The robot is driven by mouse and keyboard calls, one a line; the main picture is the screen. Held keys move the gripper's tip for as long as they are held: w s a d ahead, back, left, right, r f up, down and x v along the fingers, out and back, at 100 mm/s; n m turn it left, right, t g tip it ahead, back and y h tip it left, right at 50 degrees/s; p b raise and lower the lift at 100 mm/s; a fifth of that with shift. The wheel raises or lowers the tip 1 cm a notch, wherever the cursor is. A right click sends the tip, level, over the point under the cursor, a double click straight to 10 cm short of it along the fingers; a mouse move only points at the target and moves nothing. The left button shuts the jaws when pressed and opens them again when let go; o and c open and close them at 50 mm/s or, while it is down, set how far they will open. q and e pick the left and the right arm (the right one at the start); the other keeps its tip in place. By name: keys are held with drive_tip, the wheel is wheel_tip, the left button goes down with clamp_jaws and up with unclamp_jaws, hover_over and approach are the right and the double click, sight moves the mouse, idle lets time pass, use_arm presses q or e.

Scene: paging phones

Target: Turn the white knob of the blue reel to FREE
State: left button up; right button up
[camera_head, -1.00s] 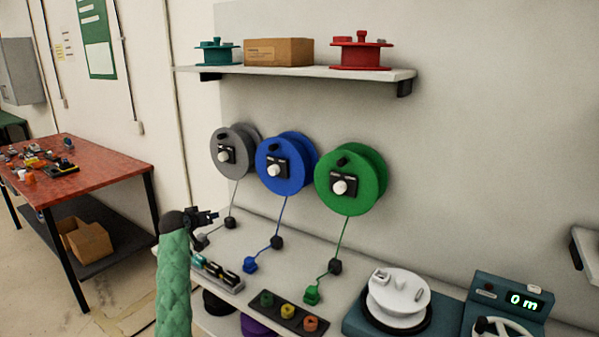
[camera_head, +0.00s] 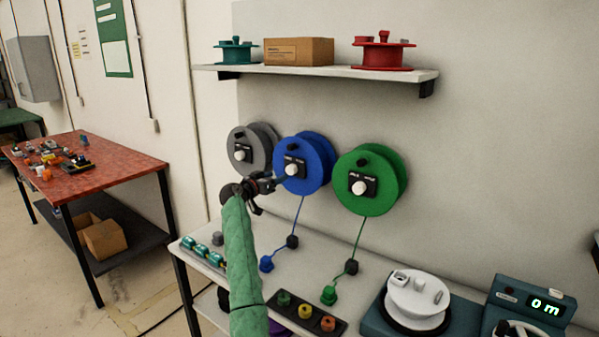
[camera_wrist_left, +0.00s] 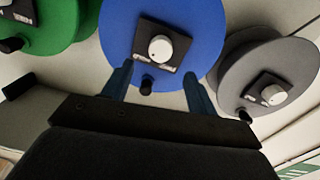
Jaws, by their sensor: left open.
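The blue reel (camera_head: 316,163) hangs on the wall between a grey reel and a green reel. Its white knob (camera_head: 291,170) sits on a black plate on its face. In the left wrist view the white knob (camera_wrist_left: 160,48) is ahead of my left gripper, above and between the fingertips, with the blue reel (camera_wrist_left: 205,25) behind it. My left gripper (camera_head: 280,184) is open and empty, close to the lower left of the knob and not around it. A dark peg (camera_wrist_left: 147,85) on the reel shows between the fingers. The plate's lettering is too small to read.
The grey reel (camera_head: 262,139) and green reel (camera_head: 385,170) hang close on either side. Cords run down to plugs on the bench (camera_head: 385,268). A shelf (camera_head: 310,70) with a box and two reels is above. A white turntable (camera_head: 415,297) stands at right.

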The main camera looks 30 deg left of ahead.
sight(289, 170)
use_arm(q)
drive_tip(key=shift+m, duration=0.7)
drive_tip(key=w+p, duration=0.1)
drive_tip(key=w, duration=0.1)
drive_tip(key=w+p, duration=0.1)
drive_tip(key=w, duration=0.1)
drive_tip(key=w+p, duration=0.1)
drive_tip(key=shift+w+d+r, duration=0.15)
drive_tip(key=shift+w+d, duration=0.2)
drive_tip(key=shift+w, duration=0.05)
drive_tip(key=shift+w+d+p, duration=0.1)
drive_tip(key=shift+w+p, duration=0.25)
drive_tip(key=shift+w, duration=0.6)
use_arm(e)
wheel_tip(289, 170, down, 7)
drive_tip(key=s+d, duration=0.3)
drive_tip(key=shift+t, duration=0.3)
drive_tip(key=shift+f, duration=0.1)
use_arm(q)
drive_tip(key=c, duration=0.9)
drive_tip(key=shift+f, duration=0.2)
drive_tip(key=shift+c, duration=0.4)
use_arm(e)
drive_tip(key=shift+w, duration=0.1)
